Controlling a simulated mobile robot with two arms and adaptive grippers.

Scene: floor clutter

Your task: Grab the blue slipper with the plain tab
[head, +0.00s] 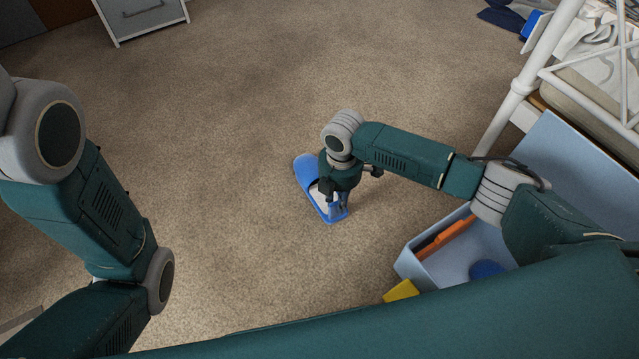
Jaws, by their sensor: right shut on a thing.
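A blue slipper (306,172) with a pale insole lies on the carpet near the middle of the head view. My right gripper (337,204) points down over the slipper and is shut on it, at the end nearer to me. The gripper and wrist hide part of the slipper, so I cannot see its tab. My left arm is at the left of the view, and its gripper is out of the picture.
A light blue bin (409,265) with an orange item (445,238) stands at the lower right, under my right arm. A yellow block (401,291) is beside it. A white metal frame (517,98) is at the right, a grey cabinet (143,18) at the back. Carpet around the slipper is clear.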

